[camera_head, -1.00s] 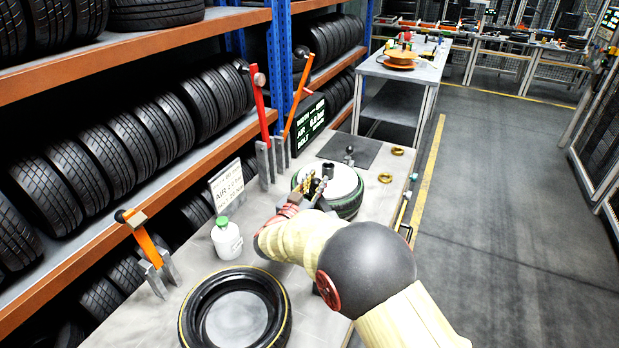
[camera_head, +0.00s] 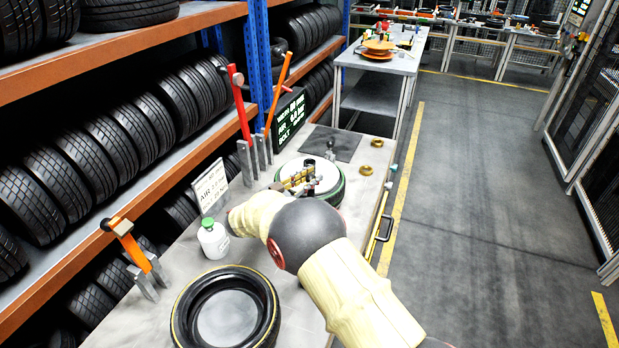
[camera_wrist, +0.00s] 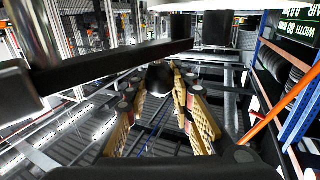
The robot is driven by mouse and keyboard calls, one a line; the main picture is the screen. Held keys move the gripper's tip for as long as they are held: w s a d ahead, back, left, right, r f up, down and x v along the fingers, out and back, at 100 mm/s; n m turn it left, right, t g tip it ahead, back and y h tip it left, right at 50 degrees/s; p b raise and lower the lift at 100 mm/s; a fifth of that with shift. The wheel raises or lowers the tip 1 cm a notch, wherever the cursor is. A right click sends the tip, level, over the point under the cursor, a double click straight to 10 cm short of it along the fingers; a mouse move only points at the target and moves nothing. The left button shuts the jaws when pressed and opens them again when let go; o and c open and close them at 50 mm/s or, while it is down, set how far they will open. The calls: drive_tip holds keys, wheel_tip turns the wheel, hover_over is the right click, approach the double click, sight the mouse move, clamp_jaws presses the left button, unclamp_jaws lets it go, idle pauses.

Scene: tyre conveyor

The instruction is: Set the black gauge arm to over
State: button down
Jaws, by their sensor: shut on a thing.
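In the wrist view a black bar (camera_wrist: 100,68), which looks like the gauge arm, crosses from the left. A rounded black knob (camera_wrist: 159,78) sits between my fingertips; its join to the bar is unclear. My gripper (camera_wrist: 158,84) is shut on this knob, with yellow-padded fingers on both sides. In the head view my gripper (camera_head: 297,181) is above the left part of a wheel with a white disc (camera_head: 322,187) and green-edged tyre. My gripper partly hides the disc, and I cannot make out the arm's full length or setting there.
A red lever (camera_head: 241,105) and an orange lever (camera_head: 277,92) stand behind the wheel beside a dark display (camera_head: 290,118). Another orange lever (camera_head: 130,243), a white bottle (camera_head: 213,240) and a loose tyre (camera_head: 183,315) are nearer. A dark mat (camera_head: 345,140) lies beyond the wheel.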

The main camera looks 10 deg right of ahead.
drive_tip(key=shift+r, duration=0.15)
drive_tip(key=c, duration=1.6)
unclamp_jaws()
drive_tip(key=shift+o, duration=0.2)
drive_tip(key=v, duration=1.2)
